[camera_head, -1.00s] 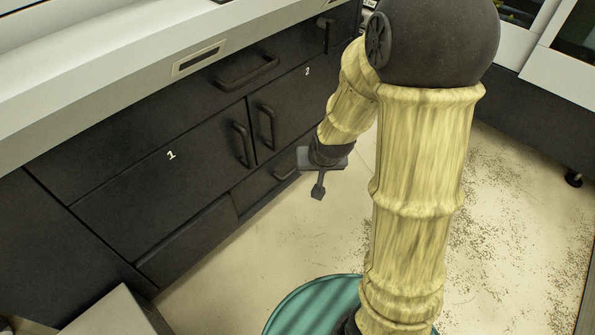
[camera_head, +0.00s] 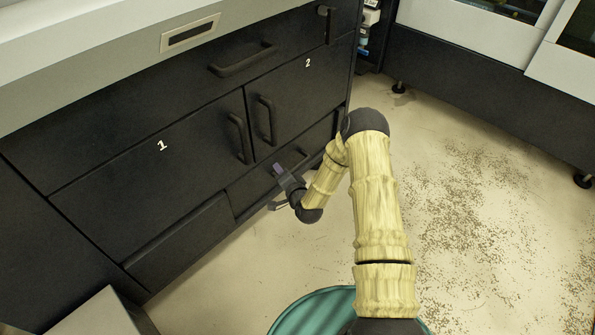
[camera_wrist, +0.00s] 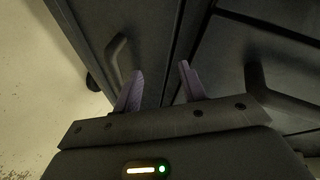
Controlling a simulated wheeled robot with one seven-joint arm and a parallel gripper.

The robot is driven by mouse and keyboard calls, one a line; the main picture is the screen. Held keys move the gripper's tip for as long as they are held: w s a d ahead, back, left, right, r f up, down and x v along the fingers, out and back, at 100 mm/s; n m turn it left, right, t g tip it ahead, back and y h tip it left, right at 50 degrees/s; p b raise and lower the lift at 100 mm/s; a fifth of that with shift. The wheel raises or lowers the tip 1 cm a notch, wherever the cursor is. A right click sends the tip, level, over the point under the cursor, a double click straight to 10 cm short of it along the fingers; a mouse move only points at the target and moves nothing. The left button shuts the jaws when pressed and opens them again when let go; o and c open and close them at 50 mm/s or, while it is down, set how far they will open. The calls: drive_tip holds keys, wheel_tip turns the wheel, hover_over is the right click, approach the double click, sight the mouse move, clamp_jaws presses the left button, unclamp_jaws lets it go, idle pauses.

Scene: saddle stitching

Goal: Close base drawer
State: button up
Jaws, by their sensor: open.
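The base drawer (camera_head: 250,190) is the low black drawer under the cabinet doors. Its front seems to stand slightly proud of the panel to its left; how far is hard to tell. My gripper (camera_head: 279,169) is in front of the drawer and hides part of it. In the wrist view, the two purple fingers of my gripper (camera_wrist: 160,85) are apart with nothing between them. They point at the cabinet front. The drawer's curved handle (camera_wrist: 118,55) is just left of the fingers, apart from them.
Door 1 (camera_head: 150,180) and door 2 (camera_head: 305,90) are shut above the drawer. A door handle (camera_head: 238,138) sticks out above the gripper. Speckled floor (camera_head: 470,220) is open to the right. A grey box (camera_head: 95,318) stands at the lower left.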

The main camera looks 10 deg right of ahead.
sight(297, 167)
drive_tip(key=s+d+f+m+t+h+b, duration=0.1)
drive_tip(key=s+d+f+m+t+h, duration=0.1)
drive_tip(key=f+m, duration=0.3)
drive_tip(key=s+d+f+m+t+h+b, duration=0.2)
drive_tip(key=s+f+m+h, duration=0.2)
drive_tip(key=f+m+h, duration=0.1)
wheel_tip(297, 167, down, 2)
drive_tip(key=shift+f+m+t, duration=0.25)
drive_tip(key=shift+m+t, duration=0.15)
drive_tip(key=shift+m, duration=0.2)
drive_tip(key=shift+d+b, duration=0.1)
drive_tip(key=shift+b, duration=0.2)
drive_tip(key=b+x, duration=0.6)
drive_tip(key=x, duration=0.2)
drive_tip(key=b+x, duration=0.6)
drive_tip(key=x, duration=0.2)
drive_tip(key=shift+w+f, duration=0.2)
drive_tip(key=shift+w, duration=0.1)
drive_tip(key=shift+w+r, duration=0.25)
drive_tip(key=shift+w, duration=0.1)
